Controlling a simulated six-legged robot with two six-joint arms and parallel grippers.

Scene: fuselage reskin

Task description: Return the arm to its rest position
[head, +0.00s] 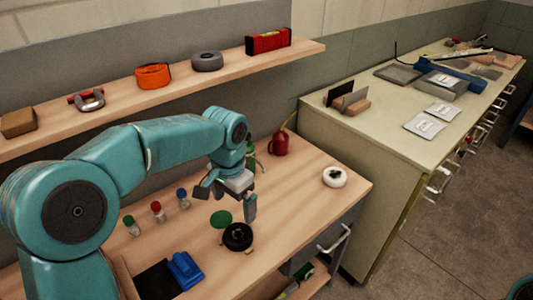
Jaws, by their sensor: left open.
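My left arm (170,145) comes in from the left, bent over the wooden workbench. My left gripper (227,203) points down above the bench with its fingers spread apart and nothing visible between them. Below it are a green disc (221,218) and a black round part (238,237) on the bench top. One finger hangs just above the black part in the picture; I cannot tell the exact gap. My right gripper does not show.
Small capped bottles (157,211), a blue object (186,270), a red oil can (279,141) and a white roll (335,177) stand on the bench. A wooden shelf (210,80) with several items runs behind the arm. A cabinet (385,140) stands at right.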

